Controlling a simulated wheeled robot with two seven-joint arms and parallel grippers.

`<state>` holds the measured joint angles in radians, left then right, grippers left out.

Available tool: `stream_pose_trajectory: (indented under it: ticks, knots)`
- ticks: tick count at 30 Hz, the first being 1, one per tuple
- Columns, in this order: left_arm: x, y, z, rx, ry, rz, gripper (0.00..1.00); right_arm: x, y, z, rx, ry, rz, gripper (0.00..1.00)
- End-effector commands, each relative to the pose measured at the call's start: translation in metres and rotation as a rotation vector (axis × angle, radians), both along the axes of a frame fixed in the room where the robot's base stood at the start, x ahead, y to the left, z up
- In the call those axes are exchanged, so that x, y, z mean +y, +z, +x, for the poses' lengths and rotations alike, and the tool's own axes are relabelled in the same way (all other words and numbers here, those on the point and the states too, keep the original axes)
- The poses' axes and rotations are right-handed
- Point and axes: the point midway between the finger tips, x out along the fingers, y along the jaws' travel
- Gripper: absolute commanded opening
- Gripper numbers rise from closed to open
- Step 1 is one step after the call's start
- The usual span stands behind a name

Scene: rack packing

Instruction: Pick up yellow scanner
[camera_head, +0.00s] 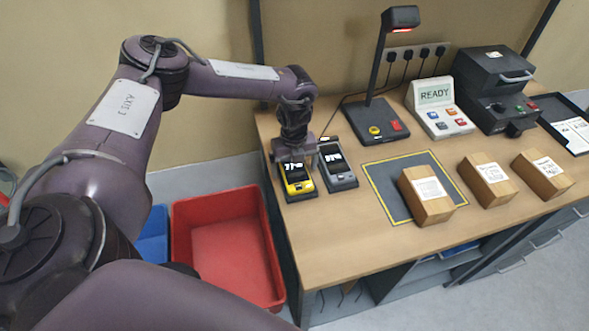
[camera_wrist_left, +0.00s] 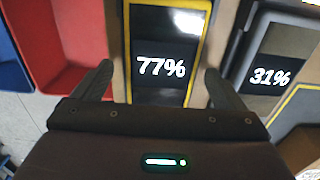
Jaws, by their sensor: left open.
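The yellow scanner (camera_head: 298,186) lies in a dark cradle at the left end of the wooden table, its screen up. In the left wrist view, the yellow scanner (camera_wrist_left: 160,68) shows 77%. My left gripper (camera_head: 296,161) is right above it, pointing down. In the left wrist view, my left gripper (camera_wrist_left: 158,84) is open, with one finger at each side of the yellow scanner. Whether the fingers touch it I cannot tell. My right gripper is not in view.
A grey scanner (camera_head: 340,180) reading 31% (camera_wrist_left: 268,76) sits close on the right. A yellow-edged mat (camera_head: 384,182) and several boxes (camera_head: 427,196) lie further right. A lamp stand (camera_head: 374,112) is behind. A red bin (camera_head: 222,240) is on the floor at left.

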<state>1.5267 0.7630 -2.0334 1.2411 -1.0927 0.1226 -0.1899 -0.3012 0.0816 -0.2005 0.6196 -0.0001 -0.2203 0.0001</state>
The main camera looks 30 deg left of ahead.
Motion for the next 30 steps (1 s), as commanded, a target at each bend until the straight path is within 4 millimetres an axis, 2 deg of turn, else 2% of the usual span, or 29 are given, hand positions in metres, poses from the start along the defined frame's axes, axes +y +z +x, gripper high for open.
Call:
stream_pose_trajectory:
  ticks: [3, 15, 25, 30]
  knots:
    - [0.0, 0.0, 0.0, 0.0, 0.0, 0.0, 0.9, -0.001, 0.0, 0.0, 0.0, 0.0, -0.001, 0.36]
    - [0.0, 0.0, 0.0, -0.001, 0.0, -0.001, 0.38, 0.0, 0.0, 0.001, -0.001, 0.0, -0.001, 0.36]
    - [-0.001, 0.004, 0.001, -0.002, 0.0, -0.002, 0.36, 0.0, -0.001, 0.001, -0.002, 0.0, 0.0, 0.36]
    - [-0.001, 0.019, 0.002, -0.005, 0.001, -0.003, 0.36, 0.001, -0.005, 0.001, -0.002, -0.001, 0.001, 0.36]
